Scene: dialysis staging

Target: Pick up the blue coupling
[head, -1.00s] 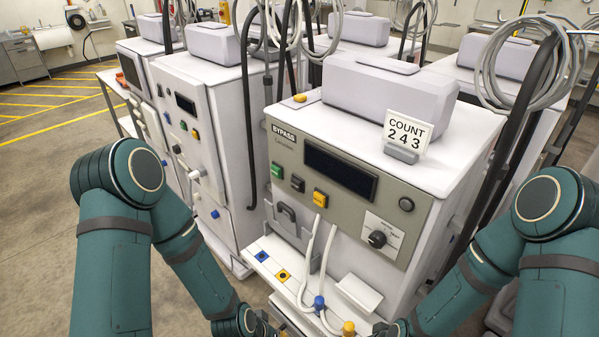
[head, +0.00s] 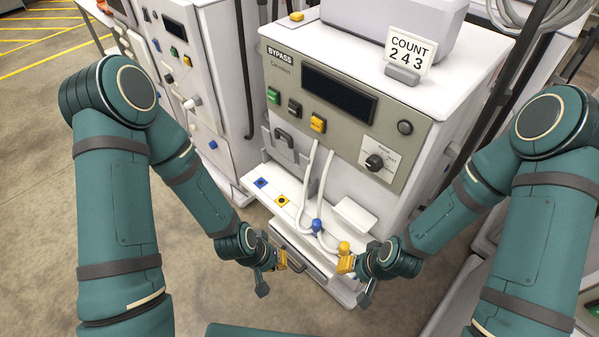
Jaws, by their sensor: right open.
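The blue coupling (head: 317,226) sits at the lower end of a white hose on the front ledge of the dialysis machine (head: 420,110). A yellow coupling (head: 343,247) is on the other hose, a little right of it and nearer. My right gripper (head: 347,265) is open, just below the yellow coupling and right of the blue one, apart from the blue one. My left gripper (head: 281,260) is left of and below the blue coupling, apart from it. Its jaw opening is too small and covered to read.
The white ledge (head: 297,217) carries a blue-marked square (head: 261,183) and a yellow-marked square (head: 282,200). A small white box-like piece (head: 354,215) stands right of the hoses. A COUNT 243 card (head: 410,50) is on top. Another machine stands at left. Floor is free in front.

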